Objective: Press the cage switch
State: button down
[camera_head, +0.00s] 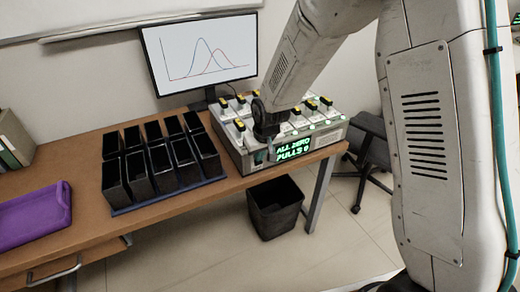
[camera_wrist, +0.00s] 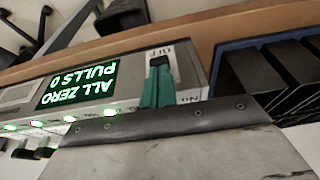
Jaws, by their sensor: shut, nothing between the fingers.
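The grey device (camera_head: 238,155) stands on the desk's right end, with a green display (camera_head: 291,148) reading "ALL ZERO PULLS 0". In the wrist view, a black switch (camera_wrist: 159,60) sits on its front panel between OFF and ON labels. I cannot read a label calling it the cage switch. My gripper (camera_head: 264,156) is shut and empty in front of the panel, left of the display. Its teal fingertips (camera_wrist: 157,82) overlap the switch in the wrist view and hide part of it. I cannot tell whether they touch it.
Black bins (camera_head: 137,176) stand in a blue tray left of the device. A purple tray (camera_head: 36,213) lies at the desk's left. A monitor (camera_head: 200,50) stands behind. A waste bin (camera_head: 275,207) and a chair (camera_head: 366,150) are on the floor. Several yellow-and-black levers top the device.

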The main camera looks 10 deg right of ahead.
jog(key=shift+f, duration=1.4)
jog(key=shift+s, duration=0.1)
jog(key=shift+r, duration=0.1)
notch_tip(320, 180, up, 4)
jog(key=v, duration=1)
jog(key=shift+s, duration=0.1)
